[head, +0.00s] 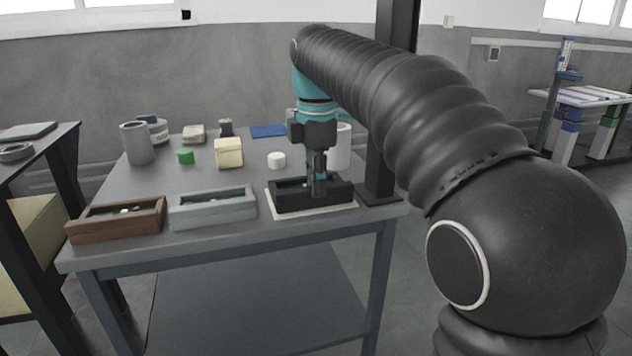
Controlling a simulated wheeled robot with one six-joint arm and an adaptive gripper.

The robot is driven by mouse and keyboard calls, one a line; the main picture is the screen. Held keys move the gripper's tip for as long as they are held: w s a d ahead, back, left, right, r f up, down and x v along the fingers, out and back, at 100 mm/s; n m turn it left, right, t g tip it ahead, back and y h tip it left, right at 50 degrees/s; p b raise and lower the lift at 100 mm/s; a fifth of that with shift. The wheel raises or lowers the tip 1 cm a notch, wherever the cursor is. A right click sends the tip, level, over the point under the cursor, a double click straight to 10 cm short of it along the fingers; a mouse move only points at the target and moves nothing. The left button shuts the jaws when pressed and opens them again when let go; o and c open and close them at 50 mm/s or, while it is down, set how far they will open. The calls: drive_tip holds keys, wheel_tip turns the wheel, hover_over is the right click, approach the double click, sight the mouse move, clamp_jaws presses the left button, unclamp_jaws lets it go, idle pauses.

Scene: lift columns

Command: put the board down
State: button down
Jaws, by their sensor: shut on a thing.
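My gripper (318,186) points down over the right front of the grey table and is shut on a board (292,184). Only a little of the dark green board shows, at the black tray. The black tray (288,207) sits on a white mat (330,213), and my fingers reach down into or just in front of it. I cannot tell whether the board touches the tray's floor. A grey tray (213,212) and a brown tray (115,226) stand to the left, each with a dark green surface and small pale parts inside.
The grey table (165,179) also holds a grey cylinder (137,143), a green block (185,157), a cream box (229,153), a white round piece (276,160) and a blue flat piece (268,131) behind the trays. A dark post (381,150) rises at the right edge.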

drive_tip(key=shift+f, duration=0.1)
drive_tip(key=c, duration=1.1)
unclamp_jaws()
drive_tip(key=shift+o, duration=0.2)
wheel_tip(320, 180, up, 12)
drive_tip(key=p, duration=0.1)
drive_tip(key=shift+s+r, duration=0.2)
drive_tip(key=s+d+f+m+t, duration=0.3)
drive_tip(key=s+d+f+m, duration=0.4)
drive_tip(key=s+d+m, duration=0.25)
drive_tip(key=s+d+f+m+t, duration=0.1)
drive_tip(key=s+d+f+m, duration=0.1)
drive_tip(key=s+f+m, duration=0.4)
drive_tip(key=s+d+f+m+t, duration=0.1)
drive_tip(key=s+d+f+m, duration=0.2)
drive_tip(key=f, duration=1)
drive_tip(key=s+m, duration=0.2)
drive_tip(key=s, duration=0.3)
drive_tip(key=shift+d+m, duration=0.2)
drive_tip(key=shift+m, duration=0.15)
